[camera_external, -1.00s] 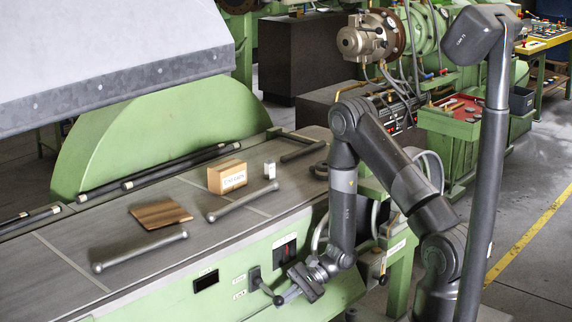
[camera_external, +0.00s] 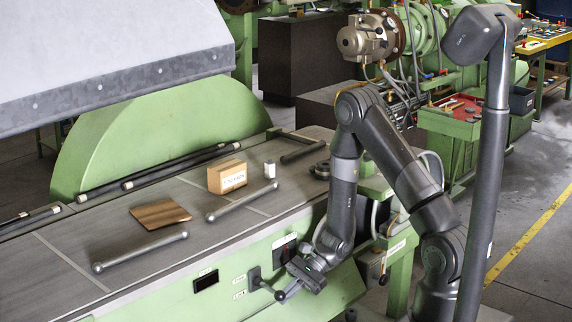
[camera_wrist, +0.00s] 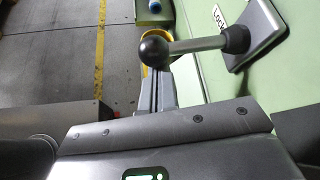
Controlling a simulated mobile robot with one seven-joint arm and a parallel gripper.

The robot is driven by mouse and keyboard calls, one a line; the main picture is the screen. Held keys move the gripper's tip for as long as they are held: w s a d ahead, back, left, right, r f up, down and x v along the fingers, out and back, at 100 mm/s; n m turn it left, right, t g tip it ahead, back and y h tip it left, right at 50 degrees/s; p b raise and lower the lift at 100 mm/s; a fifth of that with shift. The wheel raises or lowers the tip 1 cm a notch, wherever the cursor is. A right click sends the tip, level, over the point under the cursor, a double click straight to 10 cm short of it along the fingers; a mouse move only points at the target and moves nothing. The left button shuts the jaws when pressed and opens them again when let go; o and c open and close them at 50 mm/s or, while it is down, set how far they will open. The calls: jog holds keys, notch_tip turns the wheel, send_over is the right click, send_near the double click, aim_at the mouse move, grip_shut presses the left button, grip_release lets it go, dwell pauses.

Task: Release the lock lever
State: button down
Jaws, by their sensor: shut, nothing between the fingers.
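The lock lever (camera_wrist: 195,46) is a grey rod with a black ball knob (camera_wrist: 154,48) at its end. It stands out from a grey plate (camera_wrist: 262,32) on the green machine front, beside a partly cut-off "LOCK" label (camera_wrist: 221,20). In the external view the lever (camera_external: 266,287) sits low on the front panel and slopes down to the right. My gripper (camera_wrist: 161,75) is shut and empty, with its fingertips right by the ball knob. Whether they touch it I cannot tell. In the external view my gripper (camera_external: 287,291) is close to the knob end.
Above the panel is a grey machine table (camera_external: 75,245) with metal bars, a wooden plate (camera_external: 160,213), a cardboard box (camera_external: 227,176) and a small white block (camera_external: 270,169). A dark display (camera_external: 206,281) lies left of the lever. Open floor lies to the right.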

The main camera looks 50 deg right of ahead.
aim_at(279, 291)
jog(key=shift+s+r+m+g, duration=0.1)
jog(key=shift+r+m+g, duration=0.4)
jog(key=shift+r, duration=0.6)
jog(key=shift+r+m+g, duration=0.4)
jog(key=shift+r+g, duration=0.1)
jog(key=shift+r, duration=0.65)
jog(key=d+r, duration=0.4)
jog(key=r, duration=0.5)
jog(key=shift+d+r, duration=0.15)
jog(key=shift+r, duration=0.1)
jog(key=s+d+r+n+t+h, duration=0.2)
jog(key=s+r+n+h, duration=0.4)
jog(key=s+r+n, duration=0.3)
jog(key=s+d+r+n+t+h, duration=0.2)
jog(key=s+r+n+h, duration=0.4)
jog(key=r, duration=0.8)
jog(key=s+n+t, duration=0.1)
jog(key=s+n, duration=0.1)
jog(key=s, duration=0.1)
jog(key=shift+s+d+n, duration=0.25)
jog(key=shift+d+n, duration=0.15)
